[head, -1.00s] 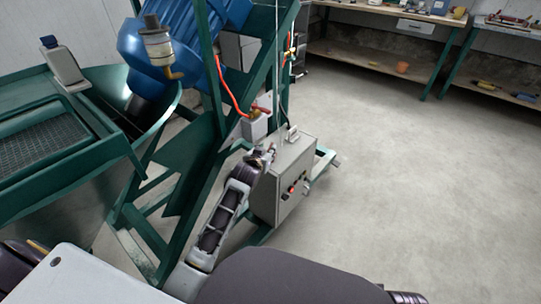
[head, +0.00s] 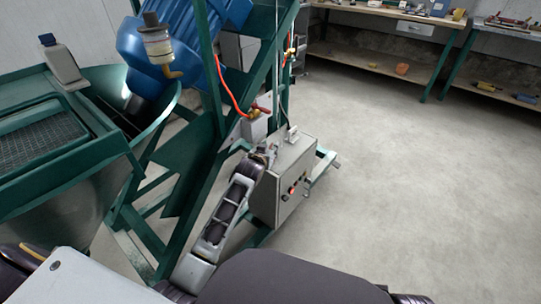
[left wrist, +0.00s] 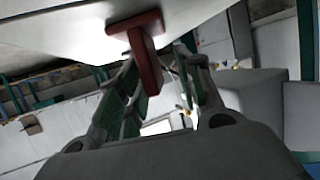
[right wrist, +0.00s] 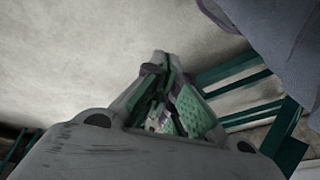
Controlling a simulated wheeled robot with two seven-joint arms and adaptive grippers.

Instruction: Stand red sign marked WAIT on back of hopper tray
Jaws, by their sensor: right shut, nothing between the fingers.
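In the left wrist view a red T-shaped piece (left wrist: 147,48), probably the sign seen edge-on, is close against a pale surface. Its stem lies between the fingers of my left gripper (left wrist: 158,75). The fingers are apart around it; whether both press on it is unclear. My right gripper (right wrist: 163,85) is shut and empty above the floor.
The grey control box (head: 287,180) stands beside the green frame (head: 185,155). A bottle (head: 62,62) stands at the hopper's upper edge. Workbenches (head: 385,45) line the back; the floor at right is clear.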

